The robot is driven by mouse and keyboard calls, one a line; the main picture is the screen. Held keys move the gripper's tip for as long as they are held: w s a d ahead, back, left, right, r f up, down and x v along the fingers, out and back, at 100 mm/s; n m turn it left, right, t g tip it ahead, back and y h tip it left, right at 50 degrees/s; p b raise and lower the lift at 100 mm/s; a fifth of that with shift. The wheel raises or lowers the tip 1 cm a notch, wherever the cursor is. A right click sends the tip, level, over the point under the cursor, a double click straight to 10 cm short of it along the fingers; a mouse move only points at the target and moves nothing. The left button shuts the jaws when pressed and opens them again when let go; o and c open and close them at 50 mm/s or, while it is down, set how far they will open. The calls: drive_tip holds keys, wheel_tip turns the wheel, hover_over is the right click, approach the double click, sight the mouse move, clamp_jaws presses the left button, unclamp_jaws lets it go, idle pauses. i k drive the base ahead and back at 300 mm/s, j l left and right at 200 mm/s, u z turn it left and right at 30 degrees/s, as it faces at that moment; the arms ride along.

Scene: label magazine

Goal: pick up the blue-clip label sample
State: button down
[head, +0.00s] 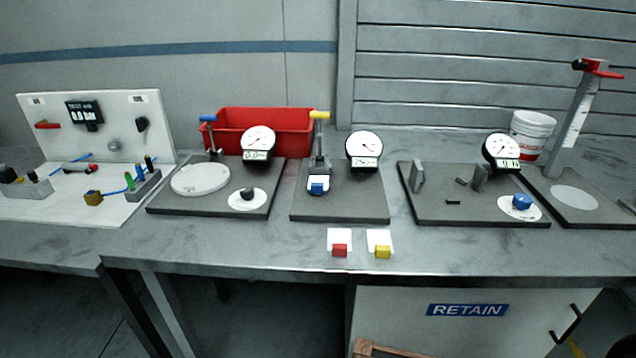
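The blue-clip label sample (318,185) is on the middle dark plate (355,208), just below a small upright fixture with a yellow handle (320,115). Its blue clip faces the front and a little white label shows around it. Two similar samples lie on the bench's front edge: a red-clip label sample (339,246) and a yellow-clip label sample (380,247). My gripper is not in view.
A round gauge (364,147) stands on the same plate, right of the blue-clip sample. Plates with gauges stand on both sides, and a blue knob (521,202) sits on the right one. A red bin (285,125) stands behind. Bare bench (245,240) lies in front.

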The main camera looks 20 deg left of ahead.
sight(317, 184)
drive_tip(key=k+j, duration=0.15)
drive_tip(key=j, duration=0.25)
drive_tip(key=k+j, duration=0.1)
drive_tip(key=j, duration=0.3)
drive_tip(key=k+j+z, duration=0.1)
drive_tip(key=j, duration=0.35)
drive_tip(key=k+j, duration=0.2)
drive_tip(key=j, duration=0.2)
drive_tip(key=k+j, duration=0.1)
drive_tip(key=j, duration=0.3)
drive_tip(key=k+j+z, duration=0.1)
drive_tip(key=j, duration=0.3)
drive_tip(key=k, duration=0.05)
